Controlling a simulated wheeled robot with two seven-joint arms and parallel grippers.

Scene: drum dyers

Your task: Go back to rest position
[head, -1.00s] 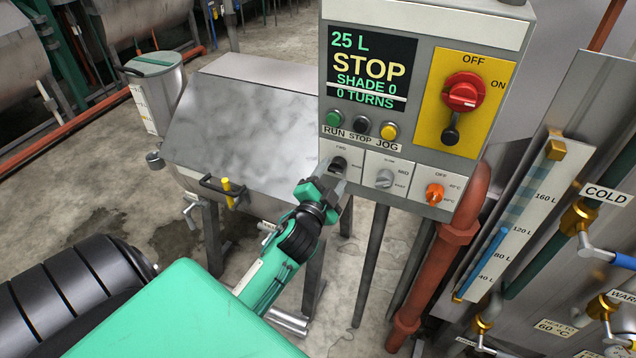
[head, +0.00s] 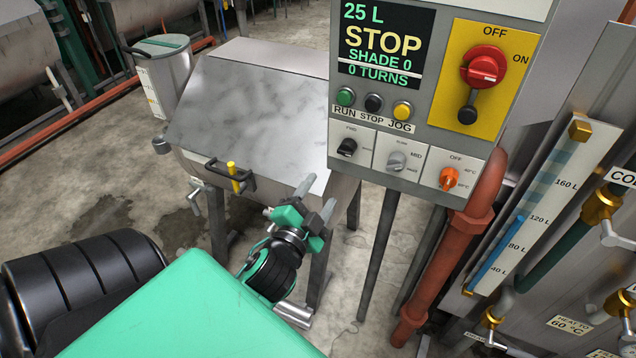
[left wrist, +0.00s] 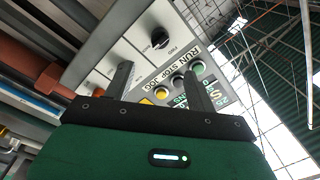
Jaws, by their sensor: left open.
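My left gripper (head: 316,198) is open and empty in the head view, in front of the drum machine's metal side and below the control panel (head: 428,148). It is apart from the panel. In the left wrist view its two fingers (left wrist: 158,88) stand apart, with the panel's black knob (left wrist: 160,38) and buttons beyond them. In the head view the black FWD knob (head: 347,148) is fully visible, with the grey MID knob (head: 397,160) and orange knob (head: 449,178) to its right. The display (head: 386,45) reads 25 L, STOP, SHADE 0, 0 TURNS. My right gripper is not in view.
A metal drum machine (head: 245,120) with a yellow-gripped latch (head: 233,177) stands left of the panel. A red pipe (head: 447,245) runs below the panel. Valves and a level gauge (head: 530,205) stand at the right. Some wet concrete floor (head: 110,215) is clear at the left.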

